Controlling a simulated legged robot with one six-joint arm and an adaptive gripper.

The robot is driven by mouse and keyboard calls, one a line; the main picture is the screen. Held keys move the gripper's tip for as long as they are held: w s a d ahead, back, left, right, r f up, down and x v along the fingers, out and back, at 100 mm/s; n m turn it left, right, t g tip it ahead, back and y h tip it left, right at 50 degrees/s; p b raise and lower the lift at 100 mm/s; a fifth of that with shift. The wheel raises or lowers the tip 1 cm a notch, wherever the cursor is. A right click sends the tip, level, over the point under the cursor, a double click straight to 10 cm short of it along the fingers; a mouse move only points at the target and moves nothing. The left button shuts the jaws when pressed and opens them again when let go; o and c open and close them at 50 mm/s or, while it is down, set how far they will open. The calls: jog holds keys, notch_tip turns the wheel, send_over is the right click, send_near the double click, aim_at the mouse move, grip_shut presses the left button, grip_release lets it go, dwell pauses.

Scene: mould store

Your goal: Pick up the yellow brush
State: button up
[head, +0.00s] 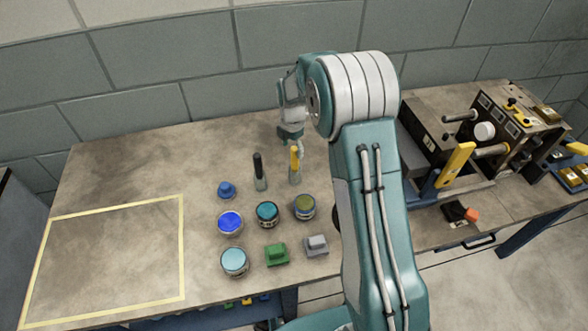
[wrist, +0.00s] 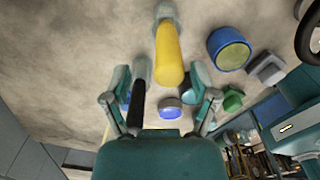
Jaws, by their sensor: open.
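The yellow brush (head: 295,157) stands upright on the bench, yellow handle up and grey lower part down. In the wrist view its yellow handle (wrist: 169,55) points toward the camera, ahead of the gap between my fingers. My gripper (head: 292,139) is just above and behind the brush in the head view. In the wrist view my gripper (wrist: 163,100) has its fingers spread, with nothing held. A black-handled brush (head: 258,167) stands to the left of the yellow one; its handle (wrist: 138,105) shows close to my left finger in the wrist view.
Several paint cans, including an olive one (head: 305,207) and a teal one (head: 267,213), stand in front of the brushes. A green block (head: 276,254) and grey block (head: 316,245) lie nearer. A taped rectangle (head: 182,250) at left is empty. Machinery (head: 470,140) fills the right.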

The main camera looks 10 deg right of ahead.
aim_at(295, 159)
jog(key=f, duration=0.4)
jog(key=shift+s+d+f, duration=0.25)
jog(key=shift+d+f, duration=0.05)
jog(key=shift+f, duration=0.1)
jog(key=shift+c, duration=0.4)
grip_shut()
notch_tip(295, 159, up, 10)
jog(key=shift+r, duration=0.1)
